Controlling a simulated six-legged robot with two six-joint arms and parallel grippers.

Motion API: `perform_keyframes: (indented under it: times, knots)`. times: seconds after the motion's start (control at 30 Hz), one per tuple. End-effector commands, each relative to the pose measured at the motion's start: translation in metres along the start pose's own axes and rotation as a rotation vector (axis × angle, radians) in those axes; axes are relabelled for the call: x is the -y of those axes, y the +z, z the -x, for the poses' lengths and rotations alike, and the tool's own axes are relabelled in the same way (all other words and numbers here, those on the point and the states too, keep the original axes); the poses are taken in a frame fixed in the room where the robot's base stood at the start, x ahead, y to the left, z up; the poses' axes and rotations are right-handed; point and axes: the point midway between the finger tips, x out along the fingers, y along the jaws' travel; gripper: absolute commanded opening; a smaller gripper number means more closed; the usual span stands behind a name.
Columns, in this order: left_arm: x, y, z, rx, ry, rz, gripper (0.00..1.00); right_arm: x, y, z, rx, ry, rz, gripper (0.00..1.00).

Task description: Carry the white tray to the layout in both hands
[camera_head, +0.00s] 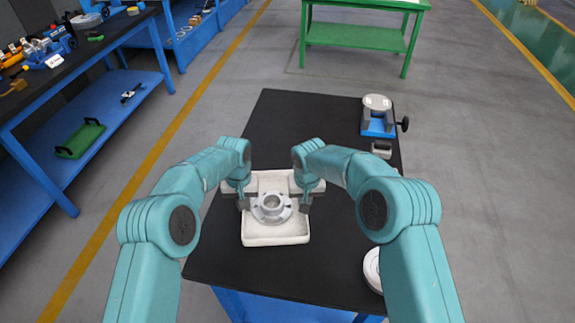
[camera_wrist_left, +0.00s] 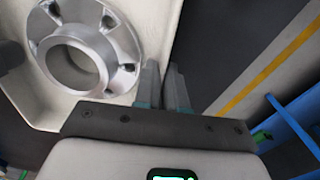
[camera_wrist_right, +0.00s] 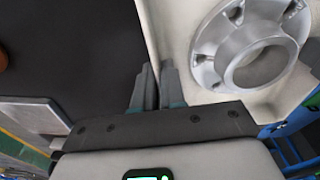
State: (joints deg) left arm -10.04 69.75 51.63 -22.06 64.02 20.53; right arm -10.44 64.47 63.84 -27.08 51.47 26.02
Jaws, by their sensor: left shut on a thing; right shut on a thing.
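The white tray (camera_head: 275,237) is at the near left part of the black-topped table, and a grey metal flanged part (camera_head: 271,207) lies in it. My left gripper (camera_head: 243,203) is shut on the tray's left wall, and my right gripper (camera_head: 304,205) is shut on its right wall. In the left wrist view the fingers (camera_wrist_left: 165,85) close on the tray wall beside the flange (camera_wrist_left: 85,50). In the right wrist view the fingers (camera_wrist_right: 157,85) close on the opposite wall, with the flange (camera_wrist_right: 250,45) to the right. I cannot tell whether the tray touches the table.
The black table (camera_head: 290,125) is clear beyond the tray. A blue device with a round pale top (camera_head: 377,115) and a small grey block (camera_head: 381,149) stand at its right edge. A white round thing (camera_head: 373,269) is partly hidden by my right arm. A green table (camera_head: 365,35) stands beyond.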

Motion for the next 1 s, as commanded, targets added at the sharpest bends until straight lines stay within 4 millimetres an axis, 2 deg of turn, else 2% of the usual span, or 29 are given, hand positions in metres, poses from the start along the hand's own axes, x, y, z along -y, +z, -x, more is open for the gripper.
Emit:
perform_keyframes:
  times: [0.1, 0.2, 0.57, 0.67, 1.0]
  knots:
    - [0.001, -0.001, -0.009, -0.005, 0.000, 0.001, 0.00, -0.001, 0.001, -0.010, -0.002, 0.001, 0.001, 0.00]
    - [0.001, -0.001, -0.008, -0.002, -0.001, 0.000, 0.35, -0.001, 0.001, -0.008, 0.001, 0.001, 0.001, 0.35]
    - [0.000, -0.001, -0.003, -0.003, 0.000, 0.000, 0.35, 0.000, 0.001, -0.008, 0.000, 0.000, 0.000, 0.35]
    - [0.000, -0.001, 0.012, -0.004, 0.000, 0.000, 0.35, 0.000, 0.001, -0.008, 0.000, 0.000, 0.000, 0.35]
    - [0.000, 0.000, 0.087, -0.005, 0.001, -0.001, 0.35, 0.000, 0.001, -0.008, 0.000, 0.000, 0.000, 0.35]
